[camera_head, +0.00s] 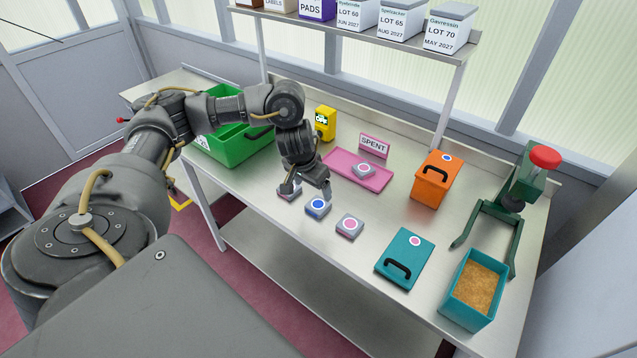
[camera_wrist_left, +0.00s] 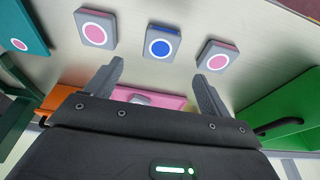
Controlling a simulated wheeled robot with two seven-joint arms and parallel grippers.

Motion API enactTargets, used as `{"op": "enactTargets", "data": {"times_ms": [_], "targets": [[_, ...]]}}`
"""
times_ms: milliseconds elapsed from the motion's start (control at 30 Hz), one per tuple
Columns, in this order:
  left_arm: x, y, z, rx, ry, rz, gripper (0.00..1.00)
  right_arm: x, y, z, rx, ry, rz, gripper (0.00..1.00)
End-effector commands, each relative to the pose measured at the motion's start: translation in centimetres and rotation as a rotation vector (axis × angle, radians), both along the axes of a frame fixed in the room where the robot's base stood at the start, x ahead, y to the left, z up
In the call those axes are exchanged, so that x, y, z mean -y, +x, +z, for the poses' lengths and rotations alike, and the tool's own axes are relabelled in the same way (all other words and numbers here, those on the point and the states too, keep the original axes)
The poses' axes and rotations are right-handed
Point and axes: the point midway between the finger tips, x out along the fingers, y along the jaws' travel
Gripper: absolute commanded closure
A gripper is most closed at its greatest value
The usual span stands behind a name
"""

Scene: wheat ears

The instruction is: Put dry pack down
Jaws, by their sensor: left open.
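A grey pack with a blue disc (camera_head: 317,208) lies on the steel bench, in the middle of a row of three. A pink-disc pack (camera_head: 349,226) lies to its right. Another pack (camera_head: 287,195) lies to its left, partly hidden by my gripper; the left wrist view shows its pink disc (camera_wrist_left: 216,57). My left gripper (camera_head: 308,188) is open and empty, pointing down above the row. In the left wrist view the blue-disc pack (camera_wrist_left: 163,43) shows beyond the gap between the fingertips (camera_wrist_left: 160,72). My right gripper is not in view.
A pink tray (camera_head: 340,167) with a "SPENT" sign holds one grey pack (camera_head: 364,170). A green crate (camera_head: 245,150), yellow device (camera_head: 325,122), orange box (camera_head: 436,180), teal lid (camera_head: 404,250), teal grain bin (camera_head: 464,312) and green press (camera_head: 520,185) stand around.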

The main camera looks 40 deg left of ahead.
Motion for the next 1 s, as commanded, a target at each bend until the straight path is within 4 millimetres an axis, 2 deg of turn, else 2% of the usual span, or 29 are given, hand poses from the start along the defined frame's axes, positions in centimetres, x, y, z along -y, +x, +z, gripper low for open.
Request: {"op": "enactTargets", "data": {"times_ms": [33,200,500,800,1000], "targets": [[0.0,0.1,-1.4,-0.006,-0.003,0.002,0.18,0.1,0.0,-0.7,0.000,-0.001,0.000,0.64],[0.0,0.8,-3.4,-0.003,-0.002,0.000,0.18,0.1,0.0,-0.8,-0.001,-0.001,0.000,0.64],[0.0,1.1,-4.4,-0.002,-0.001,0.000,0.18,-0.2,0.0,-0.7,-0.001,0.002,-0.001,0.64],[-0.2,2.2,-8.4,-0.003,0.000,0.000,0.18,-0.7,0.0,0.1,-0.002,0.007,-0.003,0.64],[-0.2,2.4,-9.2,-0.001,0.000,-0.001,0.18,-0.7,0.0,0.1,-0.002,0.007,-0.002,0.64]]}}
